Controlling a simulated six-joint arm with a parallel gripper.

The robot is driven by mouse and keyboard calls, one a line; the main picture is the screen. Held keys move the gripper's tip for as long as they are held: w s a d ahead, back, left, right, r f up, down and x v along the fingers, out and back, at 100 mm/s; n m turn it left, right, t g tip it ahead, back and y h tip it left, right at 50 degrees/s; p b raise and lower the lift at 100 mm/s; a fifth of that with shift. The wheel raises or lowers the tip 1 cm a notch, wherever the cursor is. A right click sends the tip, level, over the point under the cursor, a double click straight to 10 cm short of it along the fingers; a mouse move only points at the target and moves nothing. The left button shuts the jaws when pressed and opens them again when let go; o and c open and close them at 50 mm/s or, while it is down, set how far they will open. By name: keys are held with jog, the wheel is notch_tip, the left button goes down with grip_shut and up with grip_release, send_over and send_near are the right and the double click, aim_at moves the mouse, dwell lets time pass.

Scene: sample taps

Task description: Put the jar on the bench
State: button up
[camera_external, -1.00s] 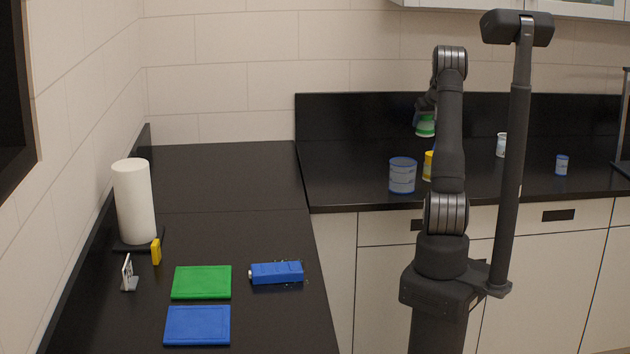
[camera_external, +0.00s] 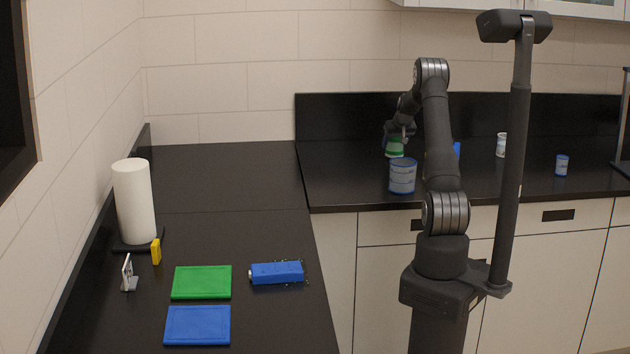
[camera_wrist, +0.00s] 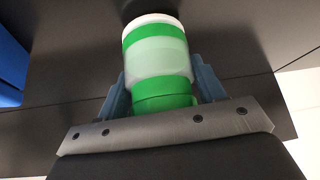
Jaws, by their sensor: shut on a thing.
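A green and white jar (camera_external: 395,149) is over the back counter, left of my forearm in the external view. My gripper (camera_external: 399,139) is shut on it and partly covers it there. In the wrist view, the jar (camera_wrist: 157,57) sits between the two blue-grey fingers of my gripper (camera_wrist: 160,80). It shows a white end, green bands and a pale label. I cannot tell whether the jar touches the dark counter. The bench (camera_external: 225,180) is the black worktop along the left side.
A grey container with a blue rim (camera_external: 402,177) stands in front of the held jar. A blue thing (camera_external: 457,149) shows beside my arm. The bench holds a paper roll (camera_external: 134,203), green mat (camera_external: 202,282), blue mat (camera_external: 197,325) and blue tool (camera_external: 277,273). Its back is clear.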

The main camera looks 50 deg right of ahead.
jog(key=shift+f, duration=0.4)
jog(key=shift+f, duration=0.15)
jog(key=o, duration=1.1)
jog(key=shift+r, duration=0.25)
jog(key=v, duration=1.2)
jog(key=shift+f, duration=0.1)
jog(key=shift+d+f, duration=0.1)
